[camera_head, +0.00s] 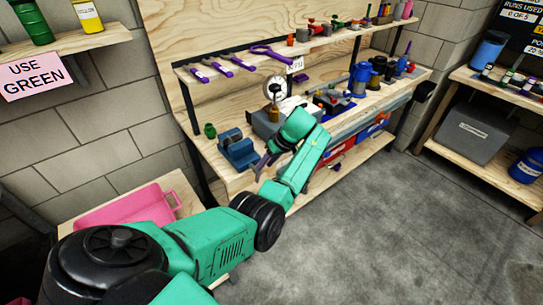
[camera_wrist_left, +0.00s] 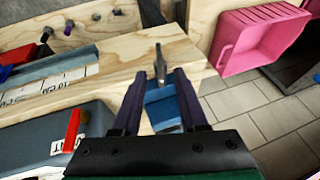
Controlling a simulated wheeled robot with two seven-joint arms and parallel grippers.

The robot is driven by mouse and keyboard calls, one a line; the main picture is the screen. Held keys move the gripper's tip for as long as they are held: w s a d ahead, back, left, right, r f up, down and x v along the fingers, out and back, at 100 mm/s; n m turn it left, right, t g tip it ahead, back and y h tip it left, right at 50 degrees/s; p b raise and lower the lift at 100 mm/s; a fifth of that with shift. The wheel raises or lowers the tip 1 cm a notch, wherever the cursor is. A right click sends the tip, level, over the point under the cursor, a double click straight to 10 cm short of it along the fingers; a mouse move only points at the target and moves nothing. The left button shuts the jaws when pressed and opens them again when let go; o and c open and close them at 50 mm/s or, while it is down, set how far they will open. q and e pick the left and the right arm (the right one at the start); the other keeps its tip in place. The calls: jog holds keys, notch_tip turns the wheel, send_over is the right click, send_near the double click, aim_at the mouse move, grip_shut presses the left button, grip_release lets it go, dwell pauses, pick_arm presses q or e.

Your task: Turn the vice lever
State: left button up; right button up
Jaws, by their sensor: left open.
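The blue vice (camera_head: 238,150) sits on the left end of the wooden workbench. In the left wrist view the blue vice (camera_wrist_left: 162,108) shows between my fingers, partly hidden by them. A grey metal bar (camera_wrist_left: 160,62), which looks like the vice lever, stands up just past the fingertips. My left gripper (camera_head: 263,166) is open, with dark purple fingers, right beside the vice. In the left wrist view my left gripper (camera_wrist_left: 166,76) has its fingers on either side of the vice; I cannot tell whether they touch it. My right gripper is out of view.
A pink crate (camera_head: 150,203) stands on a lower wooden table at left, and the pink crate (camera_wrist_left: 262,45) also shows in the wrist view. A grey machine with a red switch (camera_wrist_left: 72,130) is close to my left gripper. The upper shelf holds purple-handled tools (camera_head: 240,62).

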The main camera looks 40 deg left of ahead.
pick_arm(q)
jog(key=v, duration=0.4)
jog(key=shift+d+r, duration=0.1)
jog(key=s+d+f+m+t+h, duration=0.1)
jog(key=s+f+m, duration=0.25)
jog(key=f, duration=0.65)
jog(key=s+d+f+m, duration=0.1)
jog(key=s+f+m, duration=0.25)
jog(key=f, duration=0.75)
jog(key=s+d+f+m+t+h, duration=0.1)
jog(key=s+f+m, duration=0.25)
jog(key=f, duration=0.65)
jog(key=s+d+f+m+h, duration=0.1)
jog(key=s+f, duration=0.4)
jog(key=s, duration=0.5)
jog(key=s+d+f+m+h, duration=0.1)
jog(key=s+f, duration=0.4)
jog(key=s, duration=0.5)
jog(key=s+d+f+m+h, duration=0.1)
jog(key=s+d+f+m, duration=0.2)
jog(key=s, duration=0.8)
notch_tip(320, 180, down, 2)
jog(key=shift+f+m, duration=0.15)
jog(key=shift+m, duration=0.4)
